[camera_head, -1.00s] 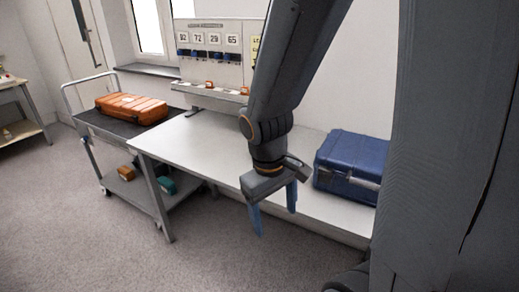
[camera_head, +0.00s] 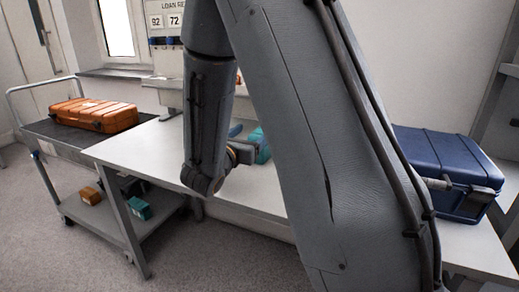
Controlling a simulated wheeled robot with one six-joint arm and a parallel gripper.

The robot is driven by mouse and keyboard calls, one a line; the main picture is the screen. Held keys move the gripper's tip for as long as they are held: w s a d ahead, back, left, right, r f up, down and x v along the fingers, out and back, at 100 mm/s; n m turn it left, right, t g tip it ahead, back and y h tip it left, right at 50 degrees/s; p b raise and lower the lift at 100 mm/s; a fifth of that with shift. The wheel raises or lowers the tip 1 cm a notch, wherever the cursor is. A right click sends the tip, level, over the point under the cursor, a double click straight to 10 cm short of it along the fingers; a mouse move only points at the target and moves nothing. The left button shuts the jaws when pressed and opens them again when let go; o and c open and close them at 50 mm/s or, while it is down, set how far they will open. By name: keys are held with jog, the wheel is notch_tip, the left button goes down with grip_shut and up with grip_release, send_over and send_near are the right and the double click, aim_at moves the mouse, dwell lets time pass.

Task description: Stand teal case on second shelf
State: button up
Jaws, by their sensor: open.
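A teal object (camera_head: 261,146), perhaps the teal case, shows on the white table just past my gripper. My arm hides most of it, so I cannot tell its full shape or whether it stands or lies. My gripper (camera_head: 244,141) is open, low over the table and close to the teal object. One blue finger shows; the other is hidden. I cannot tell whether they touch. A smaller teal box (camera_head: 138,208) sits on the trolley's lower shelf. A rack (camera_head: 495,108) is partly in view at the right edge; its second shelf cannot be made out.
A blue case (camera_head: 440,163) stands on the white table (camera_head: 160,151) at right. An orange case (camera_head: 95,115) lies on the trolley's dark top (camera_head: 50,130). A small orange box (camera_head: 90,196) is on its lower shelf. Floor at lower left is clear.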

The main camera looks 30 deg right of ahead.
jog(key=shift+w+f+b, duration=0.1)
jog(key=shift+f+b, duration=0.2)
jog(key=shift+f, duration=0.25)
jog(key=shift+d+f, duration=0.3)
jog(key=shift+d, duration=0.1)
jog(key=shift+x, duration=3.8)
jog(key=shift+d, duration=0.15)
jog(key=c, duration=1.6)
jog(key=shift+r, duration=0.1)
jog(key=shift+c, duration=0.2)
